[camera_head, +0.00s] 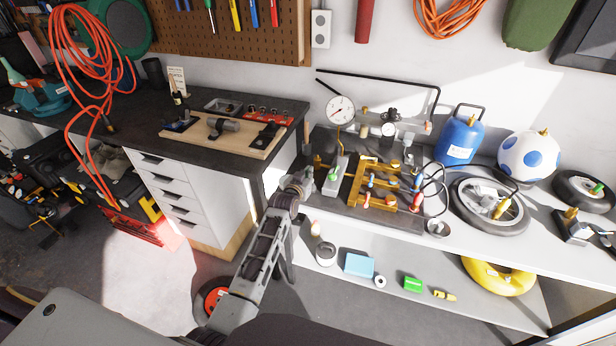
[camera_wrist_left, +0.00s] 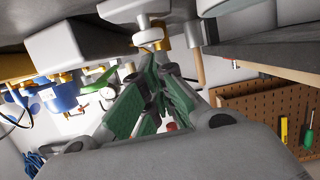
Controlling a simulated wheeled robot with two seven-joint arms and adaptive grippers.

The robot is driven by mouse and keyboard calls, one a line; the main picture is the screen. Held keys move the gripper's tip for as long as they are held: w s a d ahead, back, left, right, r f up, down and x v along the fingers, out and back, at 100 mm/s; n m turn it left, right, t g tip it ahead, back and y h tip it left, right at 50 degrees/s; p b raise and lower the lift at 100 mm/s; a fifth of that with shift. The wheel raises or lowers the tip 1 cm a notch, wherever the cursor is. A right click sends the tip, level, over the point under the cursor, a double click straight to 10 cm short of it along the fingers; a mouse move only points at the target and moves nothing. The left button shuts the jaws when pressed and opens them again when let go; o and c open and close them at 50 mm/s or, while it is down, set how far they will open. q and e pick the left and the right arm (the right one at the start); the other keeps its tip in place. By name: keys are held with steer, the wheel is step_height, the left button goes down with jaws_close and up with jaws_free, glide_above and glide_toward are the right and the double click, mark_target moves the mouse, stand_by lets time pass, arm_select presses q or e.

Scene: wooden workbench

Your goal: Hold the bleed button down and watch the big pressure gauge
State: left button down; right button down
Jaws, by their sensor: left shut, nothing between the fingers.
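The big pressure gauge (camera_head: 341,109) has a white dial with a red needle; its figures are too small to read. It stands at the back left of the brass-piped rig. My left gripper (camera_head: 307,174) is just left of this box. In the left wrist view its green-padded fingers (camera_wrist_left: 152,88) are shut and empty, close to white and brass fittings (camera_wrist_left: 149,36). Contact cannot be told. My right gripper is out of view.
Brass manifold pipes (camera_head: 372,184) and a smaller gauge (camera_head: 390,115) crowd the bench right of my gripper. A blue tank (camera_head: 460,137) and a wheel (camera_head: 488,206) stand further right. A dark workbench (camera_head: 95,85) lies left. The lower shelf (camera_head: 330,285) holds small items.

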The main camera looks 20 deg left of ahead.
arm_select(q)
steer(key=shift+r+p, duration=0.6)
steer(key=shift+r, duration=0.25)
steer(key=v, duration=1)
steer(key=shift+b, duration=0.4)
steer(key=shift+f, duration=0.1)
stand_by(0.6)
